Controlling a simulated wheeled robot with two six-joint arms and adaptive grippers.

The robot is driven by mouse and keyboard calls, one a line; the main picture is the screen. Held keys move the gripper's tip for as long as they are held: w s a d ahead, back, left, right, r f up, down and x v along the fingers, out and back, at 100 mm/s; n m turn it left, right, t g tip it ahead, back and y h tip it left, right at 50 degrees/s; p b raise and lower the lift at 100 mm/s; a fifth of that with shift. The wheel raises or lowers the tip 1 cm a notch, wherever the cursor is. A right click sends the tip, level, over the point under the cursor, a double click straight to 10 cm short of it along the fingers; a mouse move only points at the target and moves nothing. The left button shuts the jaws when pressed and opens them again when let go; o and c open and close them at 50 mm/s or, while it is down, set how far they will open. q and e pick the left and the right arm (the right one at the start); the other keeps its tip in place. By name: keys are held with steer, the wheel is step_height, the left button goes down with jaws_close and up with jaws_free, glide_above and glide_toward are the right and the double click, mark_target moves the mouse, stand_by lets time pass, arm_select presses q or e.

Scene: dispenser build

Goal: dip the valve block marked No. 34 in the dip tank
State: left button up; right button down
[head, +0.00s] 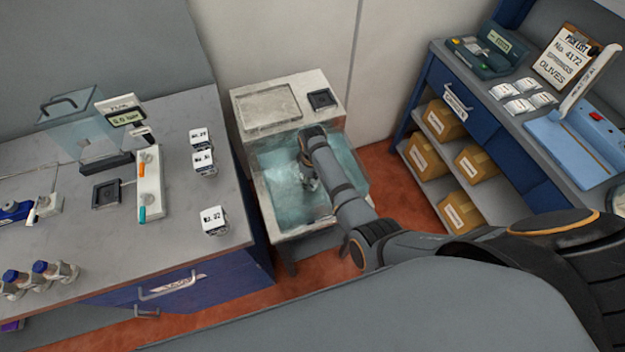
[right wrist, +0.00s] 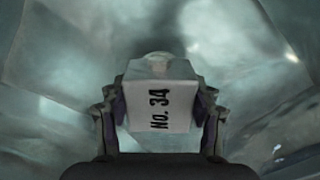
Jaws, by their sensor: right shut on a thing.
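The valve block marked No. 34 (right wrist: 160,98) shows in the right wrist view as a pale block with its label facing the camera. My right gripper (right wrist: 160,115) is shut on it, one finger on each side. In the head view my right arm reaches down into the dip tank (head: 262,195), a pale metal tank with greenish, clear liquid. My right gripper (head: 309,184) is down in the tank there, and the block is mostly hidden by the arm. In the wrist view, liquid and tank walls surround the block. My left gripper is not in view.
Several other labelled blocks, one marked No. 32 (head: 213,221), stand on the grey bench (head: 185,240) left of the tank. A blue shelf unit (head: 440,85) with cardboard boxes (head: 444,120) stands at the right. The tank's walls are close around my right gripper.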

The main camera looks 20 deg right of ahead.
steer(key=shift+f+b, duration=0.3)
steer(key=shift+f, duration=0.2)
steer(key=c, duration=0.6)
jaws_free()
steer(key=shift+o, duration=0.8)
step_height(320, 180, up, 12)
steer(key=shift+r, duration=0.1)
steer(key=shift+s, duration=0.1)
